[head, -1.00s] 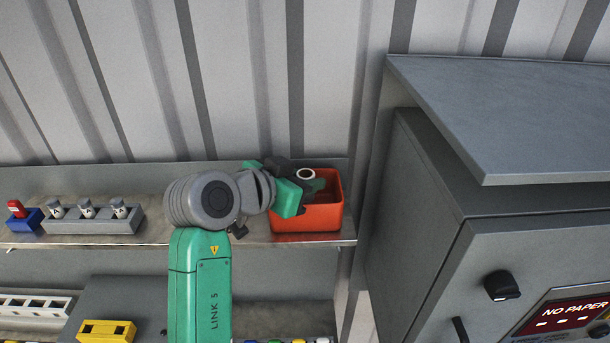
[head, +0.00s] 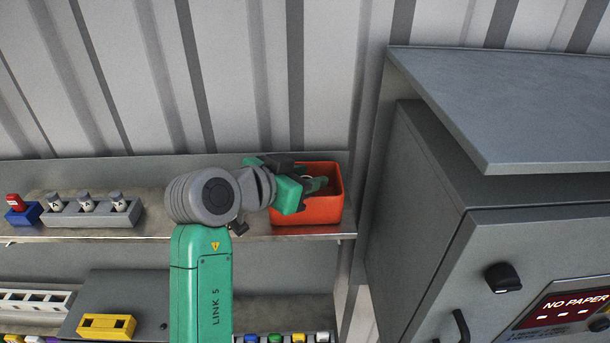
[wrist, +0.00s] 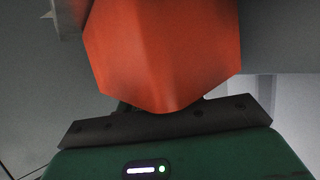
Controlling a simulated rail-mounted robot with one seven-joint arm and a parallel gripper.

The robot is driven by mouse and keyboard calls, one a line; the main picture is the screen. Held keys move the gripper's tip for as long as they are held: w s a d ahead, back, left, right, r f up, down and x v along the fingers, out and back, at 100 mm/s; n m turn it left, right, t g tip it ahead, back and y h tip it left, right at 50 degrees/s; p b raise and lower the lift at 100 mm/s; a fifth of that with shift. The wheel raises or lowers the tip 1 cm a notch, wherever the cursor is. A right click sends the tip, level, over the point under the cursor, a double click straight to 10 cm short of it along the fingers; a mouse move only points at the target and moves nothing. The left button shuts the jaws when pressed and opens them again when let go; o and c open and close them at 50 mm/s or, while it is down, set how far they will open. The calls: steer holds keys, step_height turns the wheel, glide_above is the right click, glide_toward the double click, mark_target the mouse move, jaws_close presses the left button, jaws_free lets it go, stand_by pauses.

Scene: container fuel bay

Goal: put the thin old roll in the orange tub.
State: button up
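The orange tub (head: 309,211) stands at the right end of the upper shelf in the head view. Its orange outer wall (wrist: 160,55) fills the upper middle of the wrist view. My gripper (head: 315,184) reaches over the tub's left side, with its front end at the tub's opening. Its fingertips are too small and dark in the head view, and hidden in the wrist view, to tell open from shut. I cannot make out the thin old roll now; the tub's inside is mostly hidden.
A grey holder (head: 90,216) with several grey-white pieces and a blue block (head: 23,214) with a red top stand on the upper shelf at left. A yellow block (head: 106,326) is lower. A grey cabinet (head: 430,205) stands close right of the tub.

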steer(key=r+b+v, duration=0.1)
steer(key=b+v, duration=0.2)
steer(key=v, duration=0.9)
steer(key=s+d+r+n+t+y, duration=0.2)
steer(key=d+r+n+t+y, duration=0.1)
steer(key=d+r+t, duration=0.3)
steer(key=s+d+r+n+t+y, duration=0.1)
steer(key=s+r+n+t+y, duration=0.2)
steer(key=s+r+t, duration=0.35)
steer(key=s+r+n+t+y, duration=0.3)
steer(key=s, duration=0.6)
step_height(320, 180, up, 7)
steer(key=p, duration=0.7)
steer(key=shift+f+y, duration=0.2)
steer(key=shift+y, duration=0.1)
